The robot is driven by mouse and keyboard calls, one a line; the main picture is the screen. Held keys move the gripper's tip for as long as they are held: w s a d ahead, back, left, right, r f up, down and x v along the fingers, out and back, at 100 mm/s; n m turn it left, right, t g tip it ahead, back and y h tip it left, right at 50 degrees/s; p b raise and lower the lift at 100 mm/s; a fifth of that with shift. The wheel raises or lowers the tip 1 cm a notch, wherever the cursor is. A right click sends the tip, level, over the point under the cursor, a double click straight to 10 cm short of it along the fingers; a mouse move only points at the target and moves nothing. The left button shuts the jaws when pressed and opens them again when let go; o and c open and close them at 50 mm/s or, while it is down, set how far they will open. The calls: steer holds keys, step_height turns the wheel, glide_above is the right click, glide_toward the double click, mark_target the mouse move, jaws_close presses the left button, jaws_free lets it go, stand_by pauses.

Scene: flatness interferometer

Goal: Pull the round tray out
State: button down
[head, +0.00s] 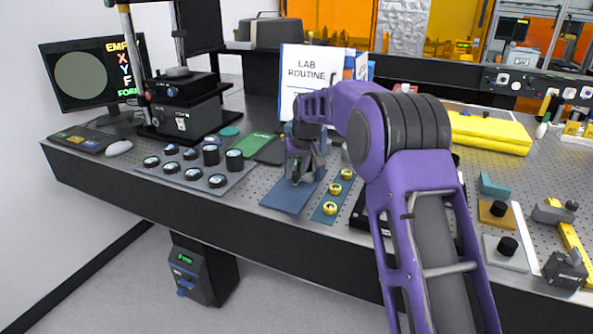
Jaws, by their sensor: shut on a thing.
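My gripper (300,178) is low over a blue mat (285,196) near the front edge of the bench. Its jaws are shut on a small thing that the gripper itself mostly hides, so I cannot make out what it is. The dark interferometer (187,115) stands at the left, well apart from my gripper. A small grey round piece (177,72) sits on top of its upper block. I cannot tell whether this is the round tray, and no pulled-out tray shows clearly.
A tray of several round black pieces (238,177) lies left of my gripper. A blue strip with yellow rings (323,212) lies just right. A monitor (85,75) stands at the back left, and a lab routine board (303,65) stands behind my gripper.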

stand_by(0.8)
steer(key=s+a+b, duration=0.1)
steer(key=s, duration=0.1)
steer(key=s+a+b, duration=0.1)
steer(key=s, duration=0.2)
steer(key=s+a+b, duration=0.1)
steer(key=s, duration=0.2)
steer(key=shift+s, duration=0.15)
steer(key=c, duration=0.5)
jaws_free()
steer(key=p+v, duration=0.2)
steer(key=v, duration=1.5)
steer(key=shift+r, duration=0.3)
steer(key=shift+a, duration=0.1)
